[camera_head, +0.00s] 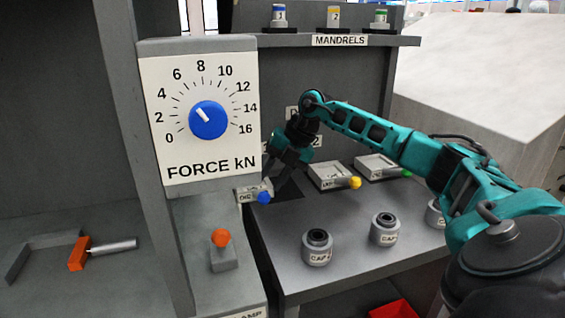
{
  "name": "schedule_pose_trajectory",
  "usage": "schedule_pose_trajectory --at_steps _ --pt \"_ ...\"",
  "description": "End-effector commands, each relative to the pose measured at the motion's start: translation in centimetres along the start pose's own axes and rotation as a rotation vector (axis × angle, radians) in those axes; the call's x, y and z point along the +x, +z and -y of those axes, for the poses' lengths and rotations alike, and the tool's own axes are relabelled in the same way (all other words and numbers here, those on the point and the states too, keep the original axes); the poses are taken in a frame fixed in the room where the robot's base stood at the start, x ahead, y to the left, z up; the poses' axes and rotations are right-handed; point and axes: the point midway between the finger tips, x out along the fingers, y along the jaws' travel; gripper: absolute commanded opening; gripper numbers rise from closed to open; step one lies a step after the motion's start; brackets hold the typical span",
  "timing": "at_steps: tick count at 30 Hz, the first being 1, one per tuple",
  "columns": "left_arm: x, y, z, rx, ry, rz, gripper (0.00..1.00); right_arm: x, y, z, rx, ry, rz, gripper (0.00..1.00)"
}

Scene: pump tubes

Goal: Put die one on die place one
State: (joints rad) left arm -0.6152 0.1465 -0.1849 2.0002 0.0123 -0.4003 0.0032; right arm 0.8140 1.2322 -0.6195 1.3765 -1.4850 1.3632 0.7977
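Die one, a small grey block with a "DIE" label (247,195) and a blue ball knob (264,197), is at the left end of the grey bench, just below the force panel. My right gripper (273,178) reaches down at it from behind and appears shut on it; its fingertips are small and partly hidden. A dark patch lies on the bench just right of the die. Two similar dies, one with a yellow knob (329,177) and one with a green knob (378,167), rest farther right. No place labelled die place one is readable. My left gripper is out of view.
The force panel (165,120) with its blue dial stands close left of the gripper. An orange-knobbed lever (222,240) is below it. Several caps, including one at the front (318,247), stand on the bench. The mandrel shelf (335,40) is above.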

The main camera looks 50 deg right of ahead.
Motion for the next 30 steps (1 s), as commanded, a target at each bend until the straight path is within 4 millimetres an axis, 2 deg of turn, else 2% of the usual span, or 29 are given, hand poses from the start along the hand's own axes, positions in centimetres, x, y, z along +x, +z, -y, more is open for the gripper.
schedule_pose_trajectory --at_steps 1,6,12,24,30 --pt "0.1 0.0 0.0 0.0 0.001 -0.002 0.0 1.2 -0.1 0.0 0.001 0.0 -0.004 0.36" --pt "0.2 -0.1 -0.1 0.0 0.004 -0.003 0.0 4.1 -0.1 0.0 0.001 0.001 -0.003 0.36" --pt "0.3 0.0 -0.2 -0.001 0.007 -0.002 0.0 6.0 0.0 0.0 0.001 0.001 0.0 0.36" --pt "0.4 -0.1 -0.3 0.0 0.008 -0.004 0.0 6.5 0.0 0.0 0.001 0.0 0.0 0.36" --pt "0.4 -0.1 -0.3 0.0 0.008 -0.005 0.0 6.5 0.0 0.0 0.001 0.0 0.0 0.17"
